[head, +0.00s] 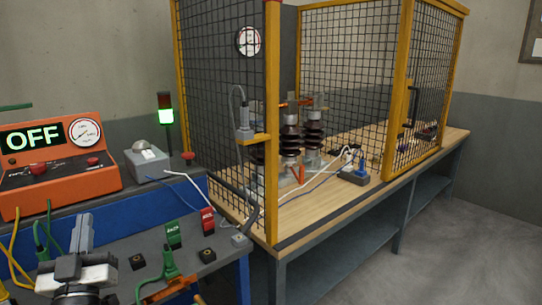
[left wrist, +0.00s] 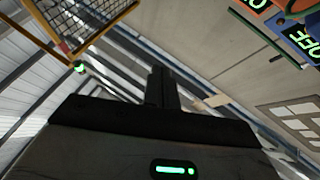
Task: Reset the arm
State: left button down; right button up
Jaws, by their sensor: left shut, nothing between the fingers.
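My left gripper (head: 82,232) shows at the lower left of the head view, in front of the blue bench. Its fingers point up, are shut together and hold nothing. In the left wrist view the shut fingers (left wrist: 160,85) stand up from the dark gripper body, with ceiling and wall behind them. My right gripper is in neither view.
An orange tester (head: 60,160) reading OFF stands on the blue bench (head: 140,215). Green and red switches (head: 208,221) and cables lie near my left gripper. A yellow-framed mesh cage (head: 272,120) encloses brown insulators (head: 290,140) on a wooden table. Floor at right is clear.

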pick_arm(q)
jog(key=s+d+f+m+g+h, duration=0.25)
jog(key=d+f+m+h, duration=0.4)
jog(key=f, duration=0.55)
jog(key=s+d+f+g+h, duration=0.2)
jog(key=s+d+f+g, duration=0.3)
jog(key=s+f, duration=0.3)
jog(key=s+d+f+g+h, duration=0.2)
jog(key=s+d+f+g, duration=0.3)
jog(key=s+d+f, duration=0.2)
notch_tip(320, 180, down, 4)
jog(key=shift+s+d+r, duration=0.15)
jog(key=shift+s+r, duration=0.1)
jog(key=shift+s, duration=0.9)
jog(key=shift+m, duration=0.25)
